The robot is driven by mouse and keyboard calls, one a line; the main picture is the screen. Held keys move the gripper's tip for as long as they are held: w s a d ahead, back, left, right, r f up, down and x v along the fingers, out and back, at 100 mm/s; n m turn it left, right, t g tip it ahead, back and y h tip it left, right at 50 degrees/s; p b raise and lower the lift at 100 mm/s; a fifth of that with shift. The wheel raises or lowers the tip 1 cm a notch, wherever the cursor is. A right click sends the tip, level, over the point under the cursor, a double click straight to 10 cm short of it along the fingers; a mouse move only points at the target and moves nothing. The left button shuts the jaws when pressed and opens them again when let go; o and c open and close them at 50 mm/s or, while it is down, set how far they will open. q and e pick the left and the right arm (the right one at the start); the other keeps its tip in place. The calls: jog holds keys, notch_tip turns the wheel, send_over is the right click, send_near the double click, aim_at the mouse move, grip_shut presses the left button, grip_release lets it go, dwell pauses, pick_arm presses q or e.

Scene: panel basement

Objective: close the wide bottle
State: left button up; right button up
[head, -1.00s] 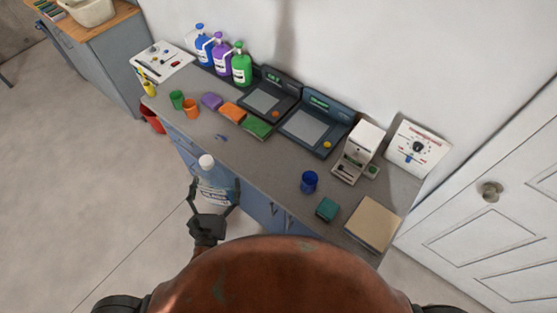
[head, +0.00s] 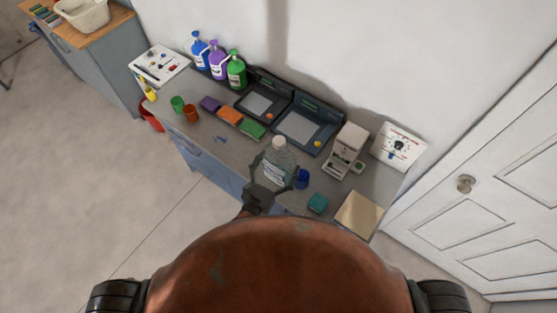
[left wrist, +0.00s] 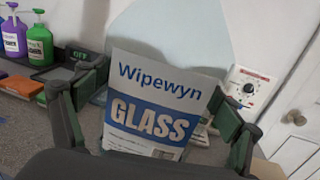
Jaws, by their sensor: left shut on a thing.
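A clear bottle (head: 276,158) with a white and blue label is in my left gripper (head: 277,172), which is shut around its sides. The label reads "Wipewyn GLASS" in the left wrist view (left wrist: 155,105), where a finger of my gripper shows on each side of it. In the head view the bottle is roughly upright, in front of or over the counter; I cannot tell if its base touches. Its top is small and pale; I cannot tell whether this is a cap or a bare neck. My right gripper is not in view.
A blue round container (head: 303,177) is just right of the bottle, partly hidden. A teal block (head: 318,203) and a tan board (head: 357,214) lie at the counter's right end. Two dark devices (head: 304,131) and a white machine (head: 346,148) stand behind. Blue, purple and green bottles (head: 236,70) stand farther left.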

pick_arm(q)
jog(key=w+f+b, duration=0.9)
jog(key=w+b, duration=0.1)
jog(key=w, duration=0.3)
jog(key=shift+w+a, duration=0.1)
jog(key=f+b, duration=0.2)
jog(key=w+f+b, duration=0.1)
jog(key=f+b, duration=0.1)
dwell(0.4)
